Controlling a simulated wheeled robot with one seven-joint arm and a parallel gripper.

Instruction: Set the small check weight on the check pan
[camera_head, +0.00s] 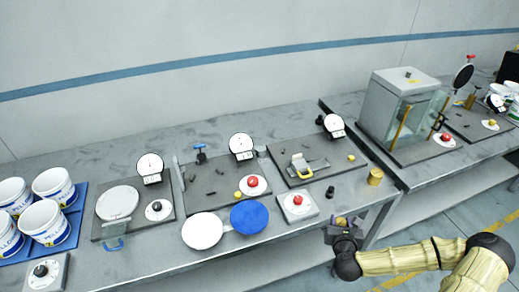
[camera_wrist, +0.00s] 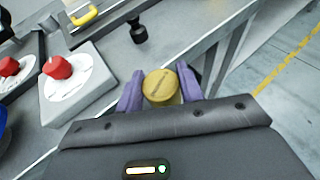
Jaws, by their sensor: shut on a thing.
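My gripper (camera_head: 345,224) is in front of the bench's front edge at the right of the near bench. In the wrist view its two purple fingers (camera_wrist: 161,77) are shut on a brass cylinder with lettering on its top, the check weight (camera_wrist: 160,88). In the head view the held weight is mostly covered by the gripper. A round grey pan (camera_head: 118,202) lies on the left station beside a dial. A white disc (camera_head: 202,231) and a blue disc (camera_head: 248,217) sit at the front edge. I cannot tell which of these is the check pan.
A second brass weight (camera_head: 375,177) stands on the bench behind my gripper. A small black knob (camera_head: 330,192) stands nearby. Dials stand along the back, and a glass cabinet (camera_head: 404,108) is on the right bench.

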